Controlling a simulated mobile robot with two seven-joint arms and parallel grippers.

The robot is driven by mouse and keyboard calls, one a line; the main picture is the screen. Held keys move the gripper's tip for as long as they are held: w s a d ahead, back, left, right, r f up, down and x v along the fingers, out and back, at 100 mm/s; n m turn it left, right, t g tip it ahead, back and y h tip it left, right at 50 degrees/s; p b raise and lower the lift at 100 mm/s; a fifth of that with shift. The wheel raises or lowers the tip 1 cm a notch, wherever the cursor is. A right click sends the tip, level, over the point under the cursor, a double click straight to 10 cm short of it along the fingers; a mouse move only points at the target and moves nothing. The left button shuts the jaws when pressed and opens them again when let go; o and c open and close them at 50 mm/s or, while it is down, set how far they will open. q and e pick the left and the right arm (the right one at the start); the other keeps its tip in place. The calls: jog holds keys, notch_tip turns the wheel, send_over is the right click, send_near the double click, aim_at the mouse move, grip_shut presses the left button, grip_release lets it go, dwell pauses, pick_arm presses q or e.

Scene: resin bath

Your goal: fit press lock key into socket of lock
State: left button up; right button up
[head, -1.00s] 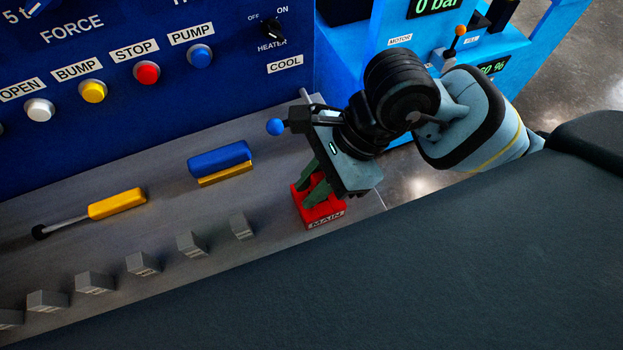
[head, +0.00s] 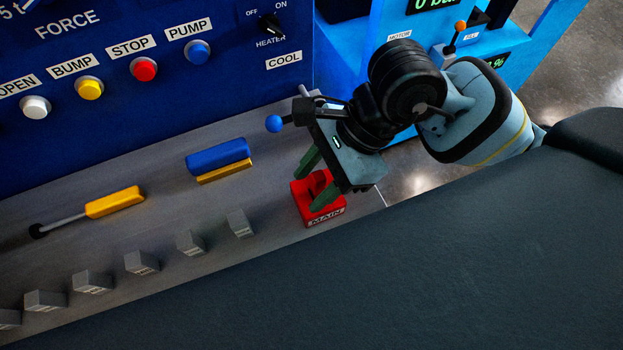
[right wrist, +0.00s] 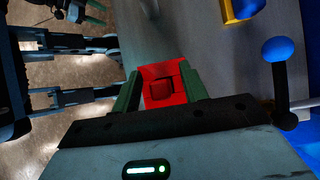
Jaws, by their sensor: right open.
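A red block labelled MAIN (head: 327,218) sits at the right end of the grey ledge. It shows in the right wrist view (right wrist: 150,75) with a darker red piece (right wrist: 161,86) at its middle, which looks like the lock key in its socket. How deep it sits cannot be told. My right gripper (head: 316,180) is open above the block. Its green fingers stand apart on either side of the red piece, also in the right wrist view (right wrist: 160,90); contact with it is not visible. My left gripper is not in the head view.
A blue ball-ended lever (head: 274,124) stands close beside my right gripper. A blue and yellow block (head: 219,156), a yellow-handled tool (head: 115,202) and several grey blocks (head: 240,223) are on the ledge. The button panel (head: 160,40) rises behind.

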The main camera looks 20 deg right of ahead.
jog(key=v, duration=0.6)
jog(key=shift+d+r, duration=0.25)
jog(key=shift+r, duration=0.15)
pick_arm(q)
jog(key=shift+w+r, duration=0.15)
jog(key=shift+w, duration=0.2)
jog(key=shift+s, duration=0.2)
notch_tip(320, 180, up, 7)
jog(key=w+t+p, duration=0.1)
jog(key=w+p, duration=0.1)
jog(key=p, duration=0.5)
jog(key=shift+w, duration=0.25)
pick_arm(e)
notch_tip(320, 180, up, 12)
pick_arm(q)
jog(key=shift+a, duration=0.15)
